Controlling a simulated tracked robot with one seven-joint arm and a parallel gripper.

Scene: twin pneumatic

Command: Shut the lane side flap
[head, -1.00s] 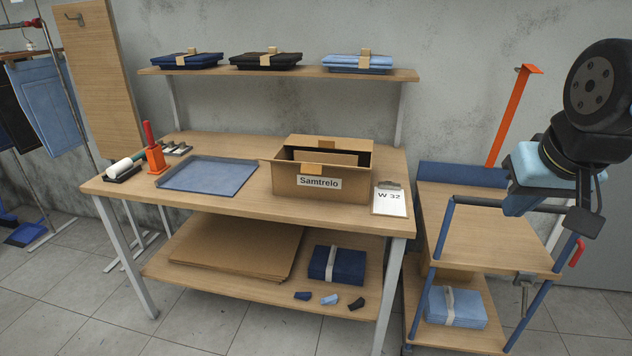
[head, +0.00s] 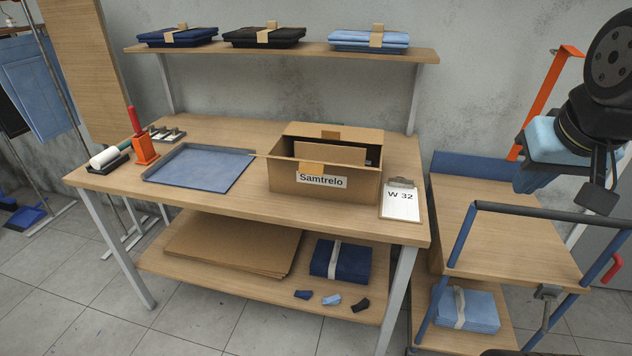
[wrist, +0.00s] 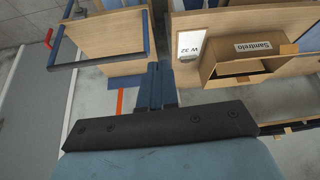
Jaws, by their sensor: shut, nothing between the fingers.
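An open brown cardboard box (head: 290,180), labelled "Samtrelo", stands on the bench right of the middle. Its back flap (head: 360,137) stands up behind the opening, with a tan tape piece on it. A narrow flap edge sticks out at the box's left side, and another tape piece sits on the front rim. I cannot tell which flap is the lane side one. The box also shows in the wrist view (wrist: 222,72). My gripper (wrist: 156,70) is shut and empty, apart from the box. In the head view it hangs at the far right, above the cart.
A clipboard marked W 32 (head: 400,203) lies right of the box, and a blue tray (head: 200,168) left of it. A shelf (head: 290,52) with folded garments runs above the bench (head: 250,216). A cart (head: 505,225) with a dark handle rail stands at the right.

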